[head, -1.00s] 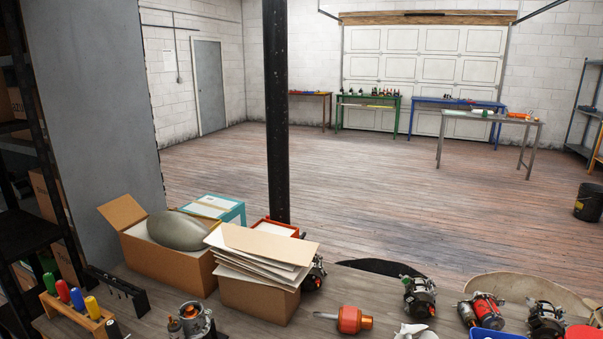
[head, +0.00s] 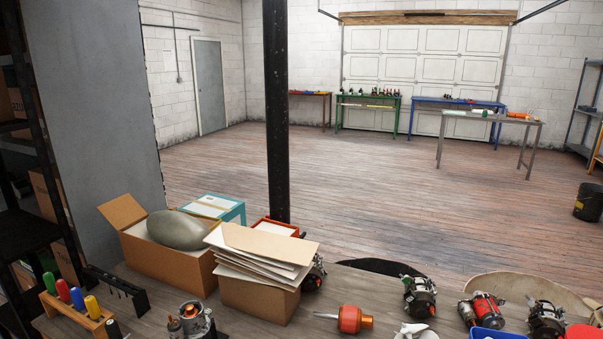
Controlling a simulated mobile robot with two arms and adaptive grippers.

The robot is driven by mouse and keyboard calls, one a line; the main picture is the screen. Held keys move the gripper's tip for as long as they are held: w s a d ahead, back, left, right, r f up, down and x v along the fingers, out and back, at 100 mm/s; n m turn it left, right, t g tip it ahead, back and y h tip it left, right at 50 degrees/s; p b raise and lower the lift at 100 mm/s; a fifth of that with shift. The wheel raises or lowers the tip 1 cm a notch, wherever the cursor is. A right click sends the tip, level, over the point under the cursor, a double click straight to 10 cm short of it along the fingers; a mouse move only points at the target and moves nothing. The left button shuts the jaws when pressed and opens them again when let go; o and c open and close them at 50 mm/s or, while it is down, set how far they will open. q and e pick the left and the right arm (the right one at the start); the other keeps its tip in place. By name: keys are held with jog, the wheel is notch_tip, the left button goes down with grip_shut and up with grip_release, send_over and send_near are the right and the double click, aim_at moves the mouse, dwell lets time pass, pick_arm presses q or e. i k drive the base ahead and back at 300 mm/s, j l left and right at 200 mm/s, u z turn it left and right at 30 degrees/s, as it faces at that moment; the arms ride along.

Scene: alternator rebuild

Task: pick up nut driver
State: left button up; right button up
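Several handled tools stand in a wooden rack (head: 72,314) at the bench's lower left. Their handles are green (head: 50,283), red (head: 63,290), blue (head: 77,298) and yellow (head: 92,307). A black handle (head: 112,328) shows at the rack's near right end. I cannot tell which of these, if any, is the nut driver, as the shafts are hidden or too small. Neither of my grippers is in the head view.
On the bench (head: 165,288) are a black holder (head: 117,290), an open carton (head: 165,270), a carton with papers (head: 258,300), a red-orange tool (head: 350,319) and an alternator (head: 419,297). A dark post (head: 276,110) rises behind. The wooden floor (head: 350,190) beyond is mostly clear.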

aim_at(92, 304)
jog(key=j+u, duration=0.1)
jog(key=u, duration=1.2)
